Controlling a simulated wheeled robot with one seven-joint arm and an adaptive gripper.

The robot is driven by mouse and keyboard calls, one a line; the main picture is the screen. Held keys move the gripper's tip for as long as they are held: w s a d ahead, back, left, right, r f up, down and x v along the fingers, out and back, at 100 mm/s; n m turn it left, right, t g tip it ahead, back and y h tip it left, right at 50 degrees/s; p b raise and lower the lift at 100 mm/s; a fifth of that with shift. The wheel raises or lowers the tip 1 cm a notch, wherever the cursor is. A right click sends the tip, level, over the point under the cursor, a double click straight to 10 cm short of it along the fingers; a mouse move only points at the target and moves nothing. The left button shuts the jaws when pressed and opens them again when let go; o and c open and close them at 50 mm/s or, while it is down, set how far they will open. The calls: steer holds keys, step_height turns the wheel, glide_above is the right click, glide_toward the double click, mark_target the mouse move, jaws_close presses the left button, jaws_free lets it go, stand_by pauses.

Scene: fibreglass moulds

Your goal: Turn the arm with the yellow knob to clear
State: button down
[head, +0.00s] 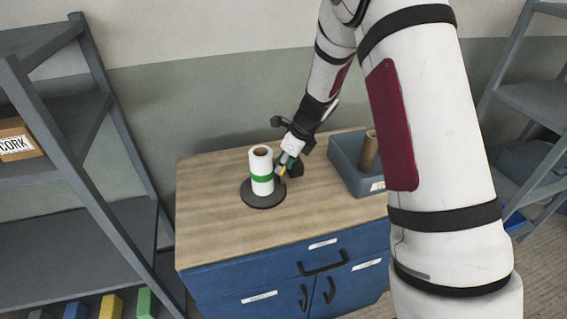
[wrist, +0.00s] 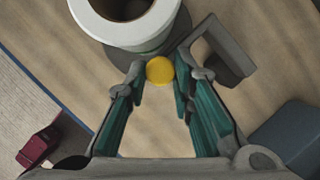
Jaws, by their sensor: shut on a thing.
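The yellow knob (wrist: 160,70) sits between my gripper's fingertips in the wrist view, right beside a white roll (wrist: 128,22). In the head view the knob (head: 282,170) is a small yellow spot by my gripper (head: 285,168). My gripper is shut on the knob. The white roll with a green band (head: 262,176) stands upright on a dark round base (head: 263,194). The arm under the knob is mostly hidden by my fingers and the roll. A dark grey bracket-like part (wrist: 224,52) shows right of the fingertips.
The roll's stand is on a wooden-topped blue cabinet (head: 215,222). A grey-blue bin (head: 348,170) holding a brown tube (head: 369,150) stands to the right. Shelves flank the cabinet, with a cork box (head: 18,142) on the left one. The cabinet top's front left is clear.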

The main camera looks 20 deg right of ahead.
steer(key=s+d+n+g+y+b, duration=0.1)
steer(key=d+n+g+b, duration=0.3)
steer(key=d+n, duration=0.5)
steer(key=shift+s+d+n+b, duration=0.3)
steer(key=shift+s+n+b, duration=0.1)
steer(key=shift+n+b, duration=0.6)
steer(key=shift+d, duration=0.1)
steer(key=c, duration=1.4)
jaws_free()
steer(key=shift+o, duration=0.2)
steer(key=shift+r, duration=0.15)
steer(key=v, duration=1.1)
steer(key=shift+d+r, duration=0.3)
steer(key=shift+r, duration=0.05)
